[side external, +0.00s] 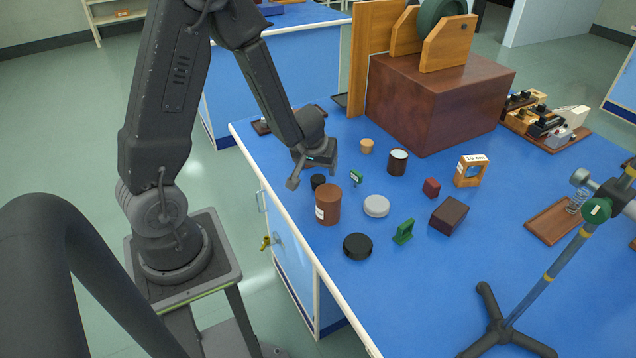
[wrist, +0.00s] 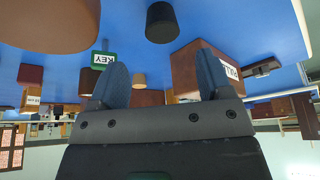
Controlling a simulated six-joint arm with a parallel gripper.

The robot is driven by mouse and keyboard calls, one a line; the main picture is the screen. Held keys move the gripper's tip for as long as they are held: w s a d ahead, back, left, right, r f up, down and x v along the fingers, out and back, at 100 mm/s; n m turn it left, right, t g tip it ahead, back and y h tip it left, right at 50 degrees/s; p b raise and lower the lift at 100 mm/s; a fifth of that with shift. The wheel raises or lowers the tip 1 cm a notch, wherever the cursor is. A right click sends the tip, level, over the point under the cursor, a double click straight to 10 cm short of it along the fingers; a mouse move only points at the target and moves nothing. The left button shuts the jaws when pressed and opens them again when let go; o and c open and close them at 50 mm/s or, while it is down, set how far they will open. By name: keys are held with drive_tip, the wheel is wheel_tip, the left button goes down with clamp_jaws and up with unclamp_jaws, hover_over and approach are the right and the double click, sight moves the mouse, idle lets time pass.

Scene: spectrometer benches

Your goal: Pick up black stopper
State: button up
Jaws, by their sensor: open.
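The black stopper (side external: 318,181) is a small dark cylinder standing on the blue bench top near its left edge. It also shows in the wrist view (wrist: 162,22) at the top centre, beyond my fingertips. My gripper (side external: 313,174) is open, just behind and above the stopper in the side view. In the wrist view my two fingers (wrist: 162,68) are spread with nothing held between them, and the stopper lies apart from them.
Close by stand a brown labelled jar (side external: 328,205), a green tag (side external: 356,178), a cork (side external: 367,146) and a dark cup (side external: 398,162). A black disc (side external: 357,247) and white disc (side external: 377,206) lie nearer the front. A large brown box (side external: 430,105) stands behind.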

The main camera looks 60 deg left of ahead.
sight(318, 178)
drive_tip(key=shift+x, duration=0.95)
drive_tip(key=shift+f, duration=0.1)
drive_tip(key=shift+a+f, duration=0.15)
drive_tip(key=shift+f, duration=0.5)
drive_tip(key=shift+a+f, duration=0.2)
drive_tip(key=shift+f, duration=0.4)
drive_tip(key=shift+x, duration=1.2)
drive_tip(key=shift+c, duration=0.3)
drive_tip(key=c, duration=0.9)
